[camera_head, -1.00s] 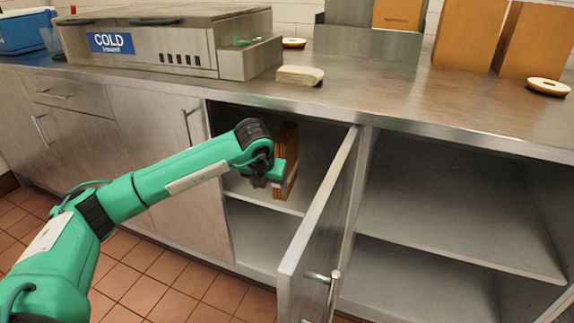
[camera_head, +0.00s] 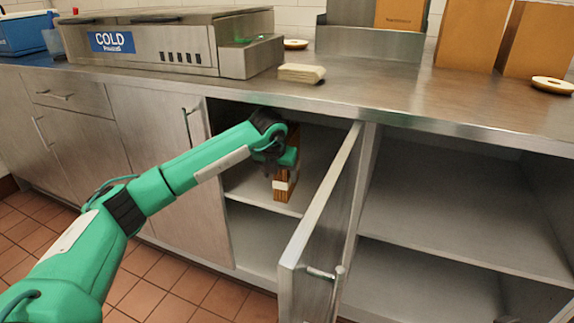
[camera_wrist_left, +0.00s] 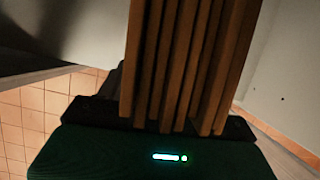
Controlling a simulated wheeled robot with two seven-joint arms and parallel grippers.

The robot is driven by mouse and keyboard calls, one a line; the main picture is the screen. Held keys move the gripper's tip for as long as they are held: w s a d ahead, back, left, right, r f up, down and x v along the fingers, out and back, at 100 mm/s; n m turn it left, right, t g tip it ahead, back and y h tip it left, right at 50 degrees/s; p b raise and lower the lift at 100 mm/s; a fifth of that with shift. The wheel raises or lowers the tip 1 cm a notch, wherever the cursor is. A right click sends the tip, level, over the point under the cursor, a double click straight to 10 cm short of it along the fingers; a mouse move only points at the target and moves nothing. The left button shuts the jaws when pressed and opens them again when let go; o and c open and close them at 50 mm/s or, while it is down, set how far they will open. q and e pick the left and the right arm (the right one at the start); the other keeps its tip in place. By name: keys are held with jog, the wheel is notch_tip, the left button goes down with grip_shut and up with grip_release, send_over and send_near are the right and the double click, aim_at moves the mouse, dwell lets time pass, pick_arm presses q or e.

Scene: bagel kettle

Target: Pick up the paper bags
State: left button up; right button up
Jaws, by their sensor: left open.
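A narrow upright stack of brown paper bags (camera_head: 281,195) with a white band stands on the shelf inside the open cabinet. My left gripper (camera_head: 284,160) is inside the cabinet at the upper part of the stack and hides some of it. In the left wrist view the several brown layers of the stack (camera_wrist_left: 190,60) rise close in front of my left gripper, covering much of the space over its dark palm. The left jaws are open; I cannot tell whether they touch the stack. My right gripper is not in view.
The open cabinet door (camera_head: 322,220) stands just right of my left arm. The counter (camera_head: 400,90) edge runs above the opening. Tall brown bags (camera_head: 470,35), a bread-like item (camera_head: 301,73) and a COLD unit (camera_head: 145,45) are on top. The right-hand shelves (camera_head: 450,215) are empty.

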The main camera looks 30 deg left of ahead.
pick_arm(q)
jog(key=shift+r, duration=0.1)
jog(key=c, duration=1.3)
